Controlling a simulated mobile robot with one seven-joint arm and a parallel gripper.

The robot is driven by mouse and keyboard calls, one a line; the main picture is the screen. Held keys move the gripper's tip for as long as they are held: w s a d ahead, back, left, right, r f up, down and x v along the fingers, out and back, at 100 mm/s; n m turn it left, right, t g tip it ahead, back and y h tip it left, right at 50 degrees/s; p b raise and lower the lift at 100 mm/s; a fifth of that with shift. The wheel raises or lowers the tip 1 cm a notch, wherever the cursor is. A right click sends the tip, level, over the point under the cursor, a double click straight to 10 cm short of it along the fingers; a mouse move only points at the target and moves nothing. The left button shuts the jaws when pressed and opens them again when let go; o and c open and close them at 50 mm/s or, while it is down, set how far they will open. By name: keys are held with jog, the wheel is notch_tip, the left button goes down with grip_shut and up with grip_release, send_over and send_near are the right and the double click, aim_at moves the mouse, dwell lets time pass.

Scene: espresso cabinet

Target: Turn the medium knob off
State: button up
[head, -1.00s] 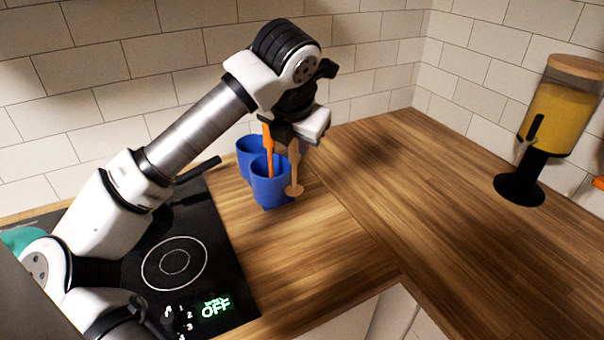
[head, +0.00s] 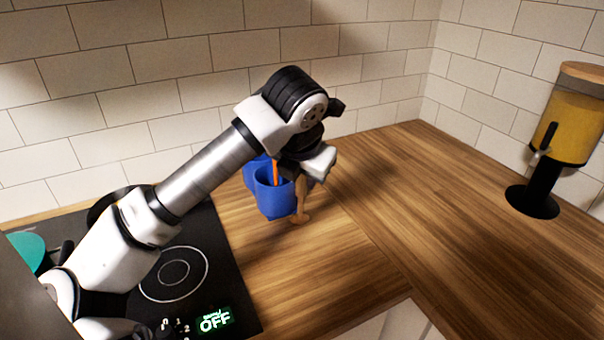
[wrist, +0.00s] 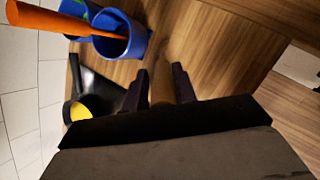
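The stove's front controls (head: 174,326) show at the lower left in the head view, beside my lower arm. A dark knob (head: 145,332) appears at the bottom edge there, partly hidden by my arm; I cannot read its setting. The lit display (head: 214,320) next to it reads OFF. My gripper (head: 301,180) is over the counter by the blue cups, far from the controls. A tan wooden utensil (head: 301,212) hangs from it, its wide end near the counter. In the wrist view, the fingers (wrist: 162,92) stand either side of the tan piece.
Blue cups (head: 273,199) with an orange-handled utensil (wrist: 62,20) stand close to my gripper. The black cooktop (head: 215,265) lies left, with a dark pan (head: 108,205) at its back. A yellow dispenser (head: 565,125) stands right.

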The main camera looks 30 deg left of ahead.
jog(key=shift+o, duration=1.4)
jog(key=shift+r, duration=0.15)
jog(key=shift+r+p, duration=0.2)
jog(key=shift+p, duration=0.2)
jog(key=b+v, duration=0.3)
jog(key=v, duration=0.8)
jog(key=shift+s+r, duration=0.25)
jog(key=shift+r, duration=0.05)
jog(key=shift+d, duration=0.1)
jog(key=shift+o, duration=1.1)
jog(key=shift+f, duration=0.1)
